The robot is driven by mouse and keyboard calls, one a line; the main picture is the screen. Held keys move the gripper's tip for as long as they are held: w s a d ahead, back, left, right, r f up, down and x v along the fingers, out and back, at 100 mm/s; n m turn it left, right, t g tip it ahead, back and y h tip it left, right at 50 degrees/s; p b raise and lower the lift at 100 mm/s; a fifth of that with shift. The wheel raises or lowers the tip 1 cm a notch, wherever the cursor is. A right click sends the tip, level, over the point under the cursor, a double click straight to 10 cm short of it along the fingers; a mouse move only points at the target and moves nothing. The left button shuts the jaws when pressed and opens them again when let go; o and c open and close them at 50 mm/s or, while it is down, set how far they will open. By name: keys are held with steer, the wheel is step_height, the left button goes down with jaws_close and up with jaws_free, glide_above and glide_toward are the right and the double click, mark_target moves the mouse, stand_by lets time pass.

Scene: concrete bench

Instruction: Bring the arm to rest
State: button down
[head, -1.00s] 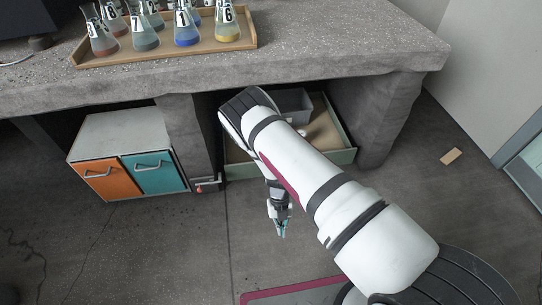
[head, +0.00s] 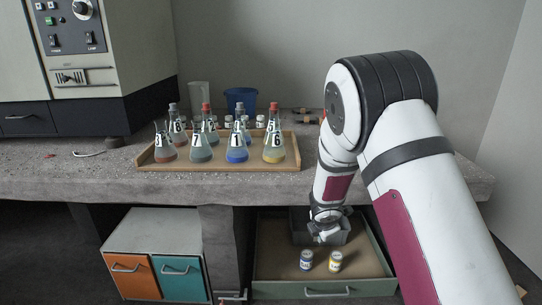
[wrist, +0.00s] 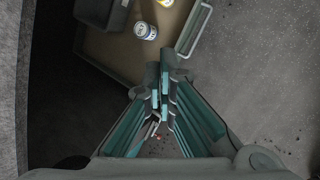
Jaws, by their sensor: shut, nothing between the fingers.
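My arm is bent, with its elbow high at the right of the head view and the forearm hanging down. My gripper (head: 323,237) shows small in front of the grey bin in the open drawer (head: 272,270). In the wrist view my gripper (wrist: 161,85) is shut, its teal-lined fingers together with nothing between them. The drawer's handle and front edge (wrist: 193,30) lie beyond the fingertips in that view. The fingers look clear of the drawer and jars.
In the drawer are a grey bin (head: 299,226), a white-and-blue jar (head: 306,260) and a yellow-labelled jar (head: 335,262). Above, a wooden tray (head: 210,168) holds several numbered flasks on the concrete bench (head: 400,188). A cabinet (head: 155,232) with orange and teal fronts stands lower left.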

steer(key=s+d+r+m+h, duration=0.1)
steer(key=s+d+r+m, duration=0.15)
steer(key=r, duration=0.45)
steer(key=s+d+r+m+h, duration=0.1)
steer(key=s+d+r+m, duration=0.1)
steer(key=d+r+m, duration=0.3)
steer(key=s+d+r+m+g+h, duration=0.1)
steer(key=s+d+r+m, duration=0.3)
steer(key=s+r, duration=0.75)
steer(key=s+a+r+m+g+y, duration=0.1)
steer(key=s+a+m+g+y, duration=0.2)
steer(key=s, duration=0.8)
steer(key=s+a+r+m, duration=0.1)
steer(key=s+a+m, duration=0.3)
steer(key=s, duration=0.8)
steer(key=s+a+r+m+g+y, duration=0.15)
steer(key=s+m, duration=0.25)
steer(key=s, duration=0.7)
step_height(320, 180, up, 35)
steer(key=t+p, duration=0.4)
steer(key=p, duration=2.9)
steer(key=shift+f, duration=0.15)
steer(key=shift+w+y, duration=0.1)
steer(key=shift+y, duration=0.15)
